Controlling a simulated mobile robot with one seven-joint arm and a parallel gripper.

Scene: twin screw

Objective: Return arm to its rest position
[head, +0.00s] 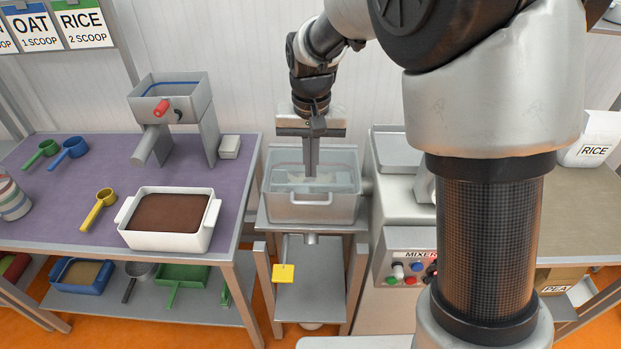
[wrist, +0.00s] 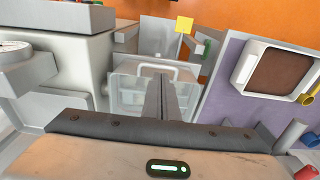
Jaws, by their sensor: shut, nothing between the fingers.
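My gripper (head: 311,160) points straight down over the clear-walled metal bin (head: 312,208) on the small stand between the purple table and the mixer. Its fingers are shut together and hold nothing. The fingertips reach about the height of the bin's rim; I cannot tell how far inside they are. In the wrist view the closed fingers (wrist: 166,98) point at the bin (wrist: 125,95), with its handle beyond them. My arm comes in from the upper right and bends down to the bin.
A purple table (head: 60,207) at left holds a white tray (head: 195,240) of brown material, a hopper with a red handle (head: 165,107) and scoops. The mixer (head: 408,255) stands close at right. A wall (head: 230,60) stands behind.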

